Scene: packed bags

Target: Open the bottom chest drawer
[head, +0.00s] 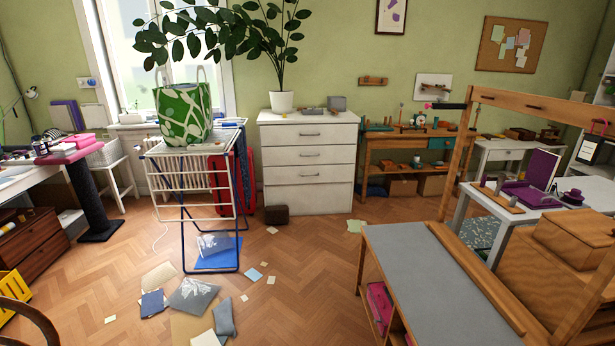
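A white chest of drawers (308,165) stands against the green back wall, a little left of the picture's centre. Several stacked drawer fronts show, and the upper ones have small dark handles. All the fronts look flush and shut. The lowest front panel (315,200) is plain, and I cannot make out a handle on it. A small dark brown box (277,214) on the floor stands in front of the chest's lower left corner. Neither of my grippers is in view.
A drying rack (190,190) with a green patterned bag (183,113) stands left of the chest. Cushions and papers (193,295) litter the floor. A grey-topped workbench (430,280) fills the right foreground. Floor before the chest (310,260) is mostly clear.

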